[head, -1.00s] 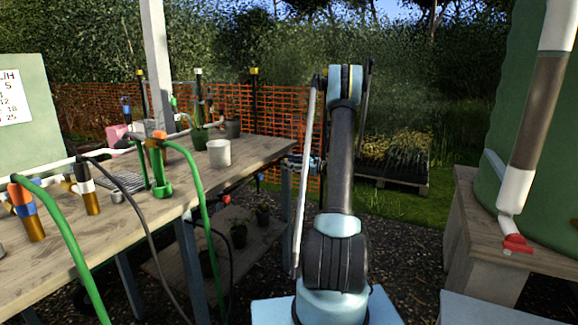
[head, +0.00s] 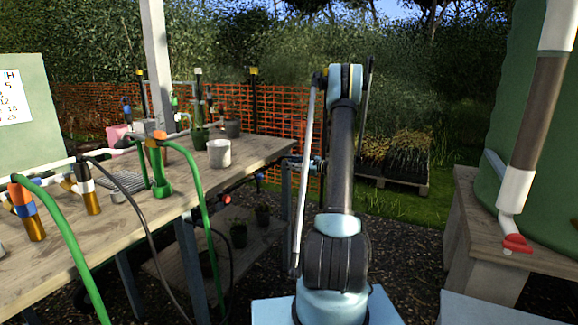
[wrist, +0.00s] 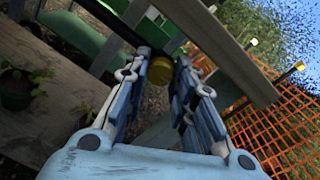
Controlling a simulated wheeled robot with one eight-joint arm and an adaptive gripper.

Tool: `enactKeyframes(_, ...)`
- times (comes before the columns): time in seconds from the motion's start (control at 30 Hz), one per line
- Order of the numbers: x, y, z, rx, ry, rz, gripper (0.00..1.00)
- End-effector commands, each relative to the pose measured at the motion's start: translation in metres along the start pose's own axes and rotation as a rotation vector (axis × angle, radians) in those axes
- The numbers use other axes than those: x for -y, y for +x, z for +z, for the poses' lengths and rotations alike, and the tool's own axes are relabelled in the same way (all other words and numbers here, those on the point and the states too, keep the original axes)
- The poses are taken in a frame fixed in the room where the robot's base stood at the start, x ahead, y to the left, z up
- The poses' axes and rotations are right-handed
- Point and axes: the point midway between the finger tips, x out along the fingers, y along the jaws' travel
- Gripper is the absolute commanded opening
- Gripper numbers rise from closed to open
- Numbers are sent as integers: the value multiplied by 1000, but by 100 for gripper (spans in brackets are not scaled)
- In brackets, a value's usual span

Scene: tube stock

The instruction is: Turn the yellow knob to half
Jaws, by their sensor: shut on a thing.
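The yellow knob (wrist: 161,70) shows in the wrist view between my fingertips, near a grey rail. My gripper (wrist: 163,77) is shut on it, with one blue finger on each side. The fingers hide the knob's sides, and I cannot read any mark or angle on it. In the head view my gripper (head: 304,163) is small and partly hidden by my arm, at the right end of the wooden table (head: 255,150). I cannot make out the yellow knob in the head view.
A white pot (head: 219,153) and a green tap stand with an orange top (head: 158,165) stand on the table. Green hoses (head: 203,195) hang over its front edge. Potted plants (wrist: 20,88) sit on the lower shelf. Orange netting (wrist: 275,125) is behind. A green tank (head: 495,150) stands right.

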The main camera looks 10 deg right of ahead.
Motion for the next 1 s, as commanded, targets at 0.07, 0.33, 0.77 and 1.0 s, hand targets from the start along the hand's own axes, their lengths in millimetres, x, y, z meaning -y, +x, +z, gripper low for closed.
enactKeyframes(0.07, 0, 0, 0, -1, -3, 0, 0)
enactKeyframes(0.33, 0, 0, 0, -1, -2, 0, 42)
enactKeyframes(0.77, 0, -4, 0, -1, -1, -1, 45)
enactKeyframes(1.0, 1, -38, -1, -2, -1, -4, 45)
